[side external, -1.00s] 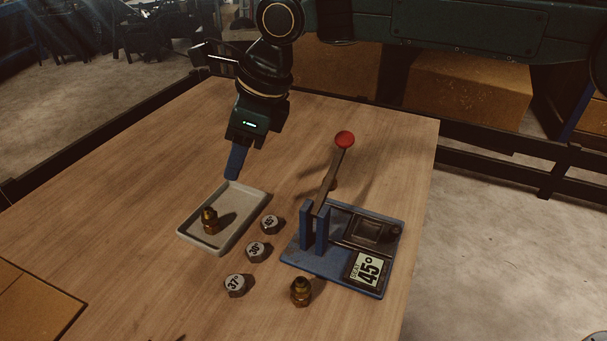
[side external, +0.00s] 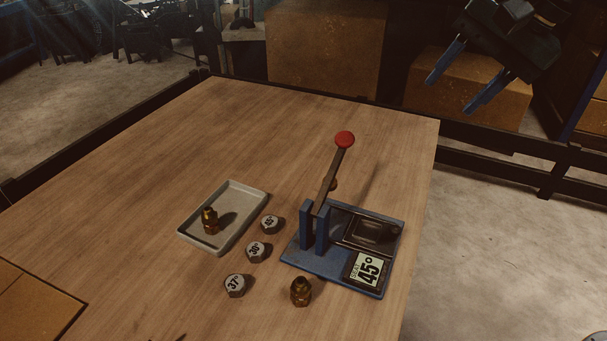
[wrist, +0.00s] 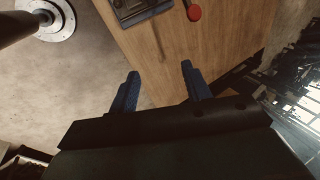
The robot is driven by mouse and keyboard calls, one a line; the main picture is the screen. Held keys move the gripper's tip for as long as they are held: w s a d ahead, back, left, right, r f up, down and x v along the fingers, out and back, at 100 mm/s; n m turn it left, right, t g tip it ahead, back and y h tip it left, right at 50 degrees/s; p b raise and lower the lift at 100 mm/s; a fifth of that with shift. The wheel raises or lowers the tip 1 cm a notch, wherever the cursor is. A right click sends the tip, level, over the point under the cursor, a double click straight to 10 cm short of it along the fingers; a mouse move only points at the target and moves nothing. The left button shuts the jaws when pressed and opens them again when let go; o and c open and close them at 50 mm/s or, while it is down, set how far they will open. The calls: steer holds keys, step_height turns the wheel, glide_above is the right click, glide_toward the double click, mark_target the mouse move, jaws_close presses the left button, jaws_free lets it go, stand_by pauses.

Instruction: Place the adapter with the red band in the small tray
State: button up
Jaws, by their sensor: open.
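A brass adapter (side external: 210,220) stands upright in the small grey tray (side external: 251,223); I cannot make out a red band on it at this size. A second brass adapter (side external: 301,291) stands on the table in front of the crimper. My gripper (side external: 452,87) is high at the upper right of the side view, beyond the table's right edge. Its blue fingers are spread and empty. In the wrist view my open gripper (wrist: 160,83) has nothing between its fingers.
Several hex pieces marked with angles, one reading 37° (side external: 235,285), lie beside the tray. A cardboard piece (side external: 35,305) lies at lower left. The table's far left is clear.

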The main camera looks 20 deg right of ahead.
steer(key=s+d+f+n, duration=0.2)
steer(key=s+d+n, duration=0.1)
steer(key=s, duration=0.3)
steer(key=s+d+f+n+h, duration=0.1)
steer(key=s+d+f+n, duration=0.2)
steer(key=s+d, duration=0.3)
steer(key=s+d+f+n+t+h, duration=0.1)
steer(key=s+d+f+n, duration=0.1)
steer(key=s+d+n, duration=0.2)
steer(key=s+d, duration=0.1)
steer(key=s, duration=0.2)
steer(key=shift+s+d+f, duration=0.15)
steer(key=shift+s+f, duration=0.1)
steer(key=shift+f, duration=0.1)
